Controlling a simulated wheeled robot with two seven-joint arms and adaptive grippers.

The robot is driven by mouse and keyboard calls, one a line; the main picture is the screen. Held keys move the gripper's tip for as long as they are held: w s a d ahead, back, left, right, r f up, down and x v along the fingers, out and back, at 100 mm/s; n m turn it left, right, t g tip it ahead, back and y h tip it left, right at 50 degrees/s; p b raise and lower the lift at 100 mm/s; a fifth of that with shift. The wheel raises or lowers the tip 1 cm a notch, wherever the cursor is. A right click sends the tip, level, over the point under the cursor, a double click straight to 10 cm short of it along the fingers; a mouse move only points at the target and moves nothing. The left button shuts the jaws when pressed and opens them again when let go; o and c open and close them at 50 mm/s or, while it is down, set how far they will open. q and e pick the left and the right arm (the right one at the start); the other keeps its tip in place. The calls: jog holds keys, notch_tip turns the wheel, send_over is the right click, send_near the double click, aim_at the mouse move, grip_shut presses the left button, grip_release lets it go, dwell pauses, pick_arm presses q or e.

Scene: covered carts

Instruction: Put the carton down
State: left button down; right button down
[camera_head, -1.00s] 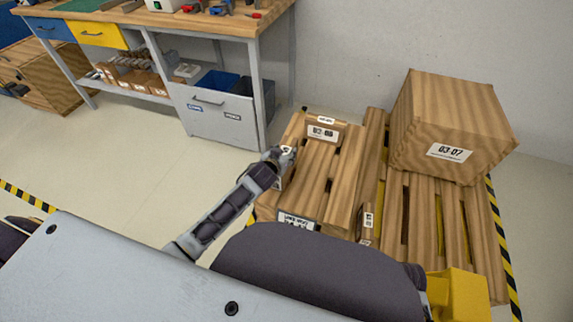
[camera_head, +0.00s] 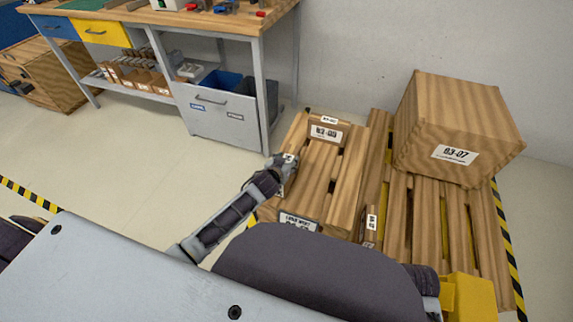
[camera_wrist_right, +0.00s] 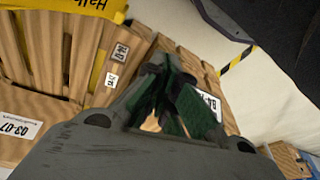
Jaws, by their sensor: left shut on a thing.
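My left gripper (camera_head: 283,162) is at the left edge of the left slatted wooden stack (camera_head: 318,170). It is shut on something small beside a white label. The held thing is mostly hidden by the gripper, so I cannot tell its shape or whether it touches the stack. A large wood-patterned carton labelled 03-07 (camera_head: 458,125) stands on the right pallet (camera_head: 432,215). My right gripper (camera_wrist_right: 168,85) shows in the right wrist view. Its green-padded fingers come together at the tips with nothing visible between them.
A labelled wood-patterned block (camera_head: 325,133) is at the back of the left stack. A workbench (camera_head: 190,25) with a grey drawer unit (camera_head: 215,115) stands behind. Striped floor tape (camera_head: 507,240) edges the pallets. Bare floor (camera_head: 110,150) is open to the left.

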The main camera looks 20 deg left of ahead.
pick_arm(q)
jog(key=shift+w+f, duration=0.1)
jog(key=shift+f, duration=0.2)
pick_arm(e)
jog(key=shift+s+r, duration=0.15)
jog(key=shift+s, duration=0.2)
pick_arm(q)
jog(key=shift+f, duration=0.1)
jog(key=c, duration=0.9)
grip_release()
jog(key=shift+f, duration=0.1)
jog(key=o, duration=0.3)
pick_arm(e)
jog(key=shift+w+r, duration=0.2)
jog(key=shift+w, duration=0.1)
jog(key=shift+w+r, duration=0.1)
pick_arm(q)
jog(key=shift+s, duration=0.2)
